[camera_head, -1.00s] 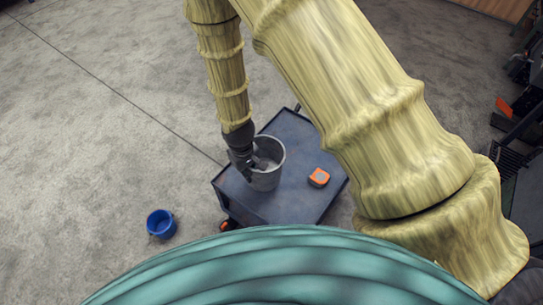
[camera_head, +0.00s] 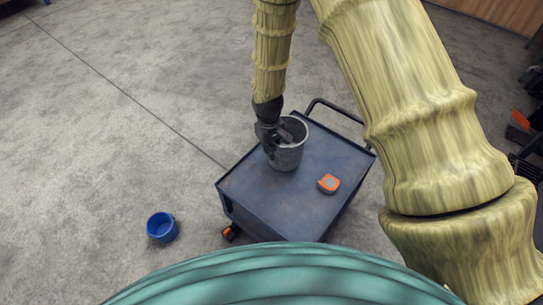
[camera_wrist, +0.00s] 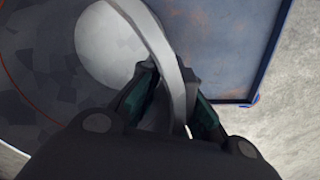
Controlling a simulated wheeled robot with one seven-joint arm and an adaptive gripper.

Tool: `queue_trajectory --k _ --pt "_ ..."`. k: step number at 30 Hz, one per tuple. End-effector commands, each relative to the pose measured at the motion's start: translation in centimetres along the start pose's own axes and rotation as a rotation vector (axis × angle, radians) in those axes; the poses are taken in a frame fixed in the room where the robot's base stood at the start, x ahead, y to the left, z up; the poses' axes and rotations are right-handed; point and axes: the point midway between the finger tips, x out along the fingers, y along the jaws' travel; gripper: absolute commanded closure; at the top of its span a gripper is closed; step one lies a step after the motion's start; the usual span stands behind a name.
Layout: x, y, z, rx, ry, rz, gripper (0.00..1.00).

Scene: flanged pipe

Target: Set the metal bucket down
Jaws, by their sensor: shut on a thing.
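The metal bucket (camera_head: 289,157) is a grey, open-topped pail over the far left part of the dark blue cart's top (camera_head: 270,205). It looks upright. I cannot tell from here whether its base touches the cart. My gripper (camera_head: 274,137) is at the bucket's left rim, shut on the bucket. In the wrist view the fingers of my gripper (camera_wrist: 177,92) close around a pale curved band of the bucket (camera_wrist: 157,40). The fingers hide part of the rim, and the near wall hides the bucket's base.
An orange tape measure (camera_head: 328,183) lies on the cart, right of the bucket. The cart's push handle (camera_head: 337,109) rises at its far edge. A blue bucket (camera_head: 162,227) stands on the floor left of the cart. The cart's near part is bare.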

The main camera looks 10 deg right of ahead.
Motion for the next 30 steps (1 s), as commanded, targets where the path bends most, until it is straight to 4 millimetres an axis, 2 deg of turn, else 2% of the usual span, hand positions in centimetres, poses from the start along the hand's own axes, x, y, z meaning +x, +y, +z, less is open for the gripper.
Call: queue_trajectory --k 1,6,19,21,23,30 --pt "1.0 -0.1 0.0 0.0 0.0 0.0 1.0" --pt "2.4 -0.1 0.0 0.0 0.0 0.0 1.0" --pt "2.6 -0.2 0.0 0.0 0.0 0.0 1.0" --pt "2.6 -0.2 0.0 0.0 0.0 0.0 0.85" --pt "2.6 -0.2 0.0 0.0 0.0 0.0 0.74" --pt "2.6 -0.2 0.0 0.0 0.0 0.0 0.72"
